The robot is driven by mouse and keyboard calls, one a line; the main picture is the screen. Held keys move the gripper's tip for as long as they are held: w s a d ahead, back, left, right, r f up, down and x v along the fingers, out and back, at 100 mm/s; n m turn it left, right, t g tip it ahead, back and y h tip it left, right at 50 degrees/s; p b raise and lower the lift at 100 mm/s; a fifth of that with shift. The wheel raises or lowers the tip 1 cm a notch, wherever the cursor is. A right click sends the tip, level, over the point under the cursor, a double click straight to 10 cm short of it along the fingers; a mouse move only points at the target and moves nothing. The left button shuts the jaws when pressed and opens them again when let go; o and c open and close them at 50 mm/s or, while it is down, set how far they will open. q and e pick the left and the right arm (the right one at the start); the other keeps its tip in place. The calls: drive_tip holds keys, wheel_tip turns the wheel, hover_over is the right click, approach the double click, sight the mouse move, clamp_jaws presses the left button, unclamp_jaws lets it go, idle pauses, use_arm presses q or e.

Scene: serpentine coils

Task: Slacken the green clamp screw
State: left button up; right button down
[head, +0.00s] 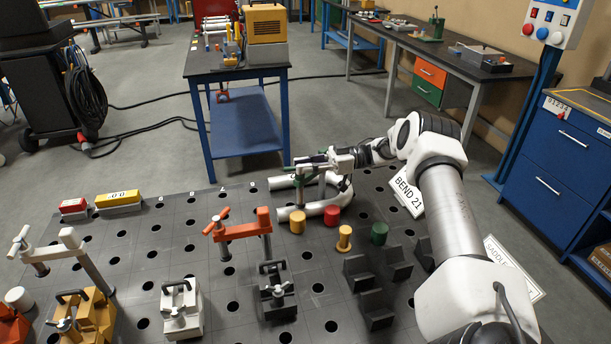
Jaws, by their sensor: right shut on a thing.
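The green clamp (300,181) stands at the far edge of the dark perforated table, by the bent white pipe (322,208). Only small green parts of it show behind my right gripper and the pipe. My right gripper (326,162) reaches in from the right at the top of this clamp. It is shut on what looks like the clamp's screw handle. The fingertips and the screw are small and partly hidden, so the exact grip is unclear. My left gripper is not in view.
An orange clamp (240,226) stands left of the pipe. Yellow (297,222), red (332,215) and green (379,233) cylinders stand near it. Black V-blocks (372,290) lie in front. A white clamp (58,250) is at left.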

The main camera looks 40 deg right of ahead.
drive_tip(key=shift+f+n+g+y+b, duration=0.3)
drive_tip(key=shift+n+g+b, duration=0.1)
drive_tip(key=shift+g+b, duration=0.15)
drive_tip(key=shift+r, duration=0.1)
drive_tip(key=c, duration=1)
unclamp_jaws()
drive_tip(key=shift+a, duration=0.1)
drive_tip(key=shift+r, duration=0.15)
drive_tip(key=shift+r, duration=0.1)
wheel_tip(320, 180, up, 9)
drive_tip(key=shift+r, duration=0.35)
drive_tip(key=shift+w, duration=0.1)
